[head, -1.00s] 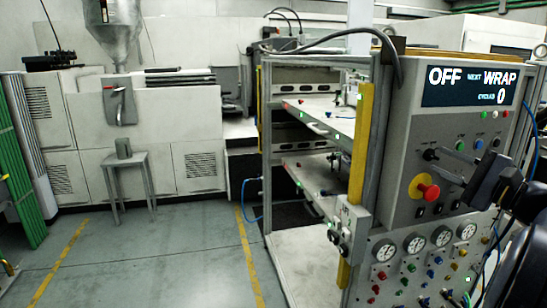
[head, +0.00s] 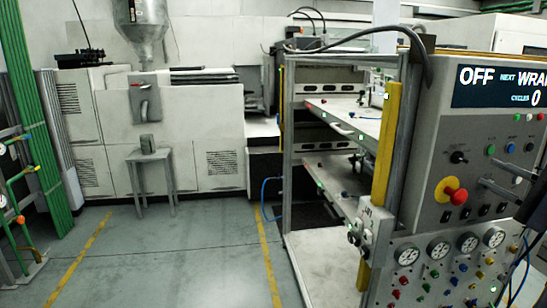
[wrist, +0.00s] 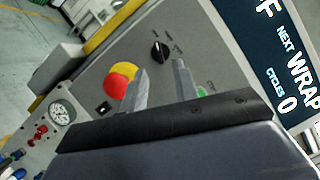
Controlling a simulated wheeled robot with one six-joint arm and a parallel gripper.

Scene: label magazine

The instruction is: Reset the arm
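My gripper (wrist: 160,76) is in front of the grey control panel (head: 420,165), its two fingers apart with nothing between them. In the head view my gripper (head: 488,172) is at the right edge, partly cut off. In the wrist view the red button on a yellow collar (wrist: 121,75) shows just left of the left finger, partly hidden by it. A black rotary knob (wrist: 159,52) shows beyond the gap between the fingers. I cannot tell whether the fingers touch the panel.
The display (head: 503,87) reads OFF, NEXT WRAP, CYCLES 0. Gauges (head: 438,250) and small coloured knobs are below. An open shelf frame with a yellow post (head: 388,150) stands left of the panel. A small stool (head: 150,165) stands farther back; the floor between is clear.

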